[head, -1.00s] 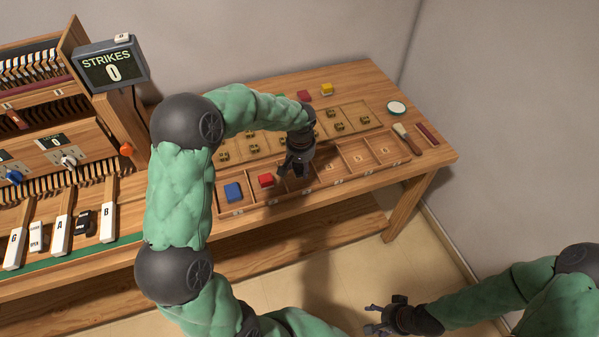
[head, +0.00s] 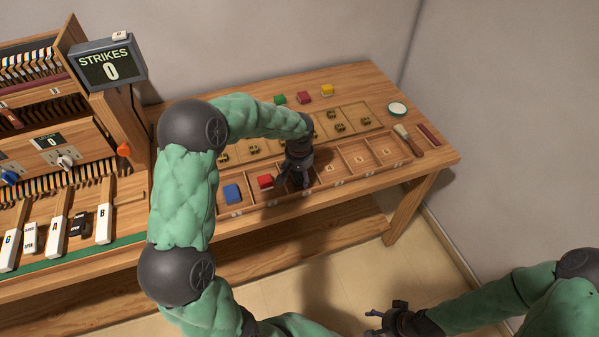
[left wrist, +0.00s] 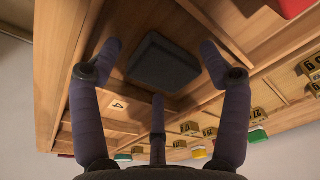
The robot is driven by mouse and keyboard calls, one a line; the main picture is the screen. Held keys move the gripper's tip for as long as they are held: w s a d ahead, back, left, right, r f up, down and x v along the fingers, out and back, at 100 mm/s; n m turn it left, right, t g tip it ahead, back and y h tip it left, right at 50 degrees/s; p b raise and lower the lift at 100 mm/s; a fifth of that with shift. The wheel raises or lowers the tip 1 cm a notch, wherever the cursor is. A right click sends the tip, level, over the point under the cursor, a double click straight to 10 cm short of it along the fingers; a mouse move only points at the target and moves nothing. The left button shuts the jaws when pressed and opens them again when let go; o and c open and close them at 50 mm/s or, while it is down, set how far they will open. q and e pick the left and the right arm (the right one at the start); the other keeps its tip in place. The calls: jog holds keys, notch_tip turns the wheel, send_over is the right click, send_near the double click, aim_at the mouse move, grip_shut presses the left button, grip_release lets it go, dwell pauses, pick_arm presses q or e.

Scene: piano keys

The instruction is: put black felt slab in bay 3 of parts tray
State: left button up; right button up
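The black felt slab (left wrist: 163,63) shows in the left wrist view, lying flat-looking within a bay beside the one marked 4. My left gripper (head: 292,184) points down over the third bay of the parts tray (head: 365,174), right of the bay with the red slab. In the left wrist view its fingers (left wrist: 160,65) are spread on both sides of the black slab, with small gaps visible. I cannot tell whether the slab rests fully on the bay floor. My right gripper (head: 377,321) hangs low, away from the table, its fingers apart.
A blue slab (head: 232,194) and a red slab (head: 266,182) lie in the two left bays. Bays to the right are empty. Green (head: 280,98), red (head: 303,97) and yellow (head: 327,90) blocks stand behind. A brush (head: 408,138) lies at the right.

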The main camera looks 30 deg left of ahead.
aim_at(299, 179)
pick_arm(q)
jog(key=shift+r, duration=0.25)
notch_tip(299, 179, up, 12)
jog(key=s+p, duration=0.1)
jog(key=p, duration=0.2)
jog(key=shift+s+d+f+p, duration=0.15)
jog(key=shift+s+d+p, duration=0.1)
jog(key=shift+d+p, duration=0.15)
